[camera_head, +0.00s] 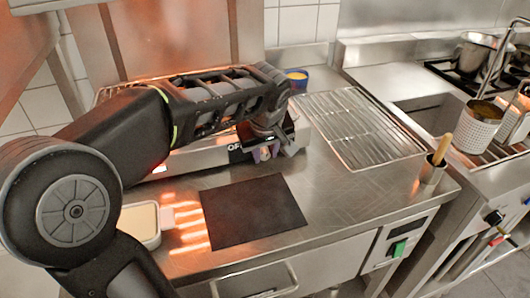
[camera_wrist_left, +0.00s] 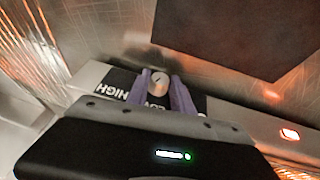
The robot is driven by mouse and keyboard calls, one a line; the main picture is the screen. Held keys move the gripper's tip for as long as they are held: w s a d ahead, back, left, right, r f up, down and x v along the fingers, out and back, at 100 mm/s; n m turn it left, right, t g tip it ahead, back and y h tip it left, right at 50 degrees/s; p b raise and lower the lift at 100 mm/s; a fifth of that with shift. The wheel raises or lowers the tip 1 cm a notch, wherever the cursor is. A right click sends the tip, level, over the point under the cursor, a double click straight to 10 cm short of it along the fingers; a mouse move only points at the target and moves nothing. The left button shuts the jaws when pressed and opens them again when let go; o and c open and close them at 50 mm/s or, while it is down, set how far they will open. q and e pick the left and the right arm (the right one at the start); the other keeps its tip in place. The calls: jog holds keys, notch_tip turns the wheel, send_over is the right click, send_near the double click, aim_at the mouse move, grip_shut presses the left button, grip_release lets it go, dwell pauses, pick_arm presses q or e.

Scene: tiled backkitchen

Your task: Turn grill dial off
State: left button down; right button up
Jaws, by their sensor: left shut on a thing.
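The grill (camera_head: 205,159) stands at the back left of the steel counter, glowing orange, its front partly covered by my left arm. The round pale grill dial (camera_wrist_left: 159,84) sits on its front panel. In the left wrist view, a black label with HIGH and part of LOW shows upside down beside it. My left gripper (camera_head: 264,154) is at the dial; its purple fingers (camera_wrist_left: 166,92) are shut on it, one on each side. In the head view the start of OFF shows left of the gripper. I cannot read the dial's exact setting. My right gripper is out of view.
A lit orange lamp (camera_wrist_left: 290,134) is on the grill front. A dark mat (camera_head: 253,211) lies before the grill, a pale tray (camera_head: 140,222) left of it. A wire rack (camera_head: 362,128) and a metal cup (camera_head: 432,170) with a wooden handle stand right. A blue container (camera_head: 297,80) is behind.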

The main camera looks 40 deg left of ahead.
pick_arm(q)
jog(key=t+h+b, duration=0.1)
jog(key=b, duration=0.1)
jog(key=t+b, duration=0.2)
jog(key=b, duration=0.1)
jog(key=f+n+t+h+b, duration=0.1)
jog(key=b, duration=0.2)
jog(key=shift+s+a+t+h, duration=0.25)
jog(key=shift+s+t+h, duration=0.05)
jog(key=shift+s, duration=0.05)
jog(key=shift+r+t+h+b, duration=0.3)
jog(key=shift+t+b, duration=0.2)
jog(key=shift+b, duration=0.6)
jog(key=c, duration=1.1)
grip_release()
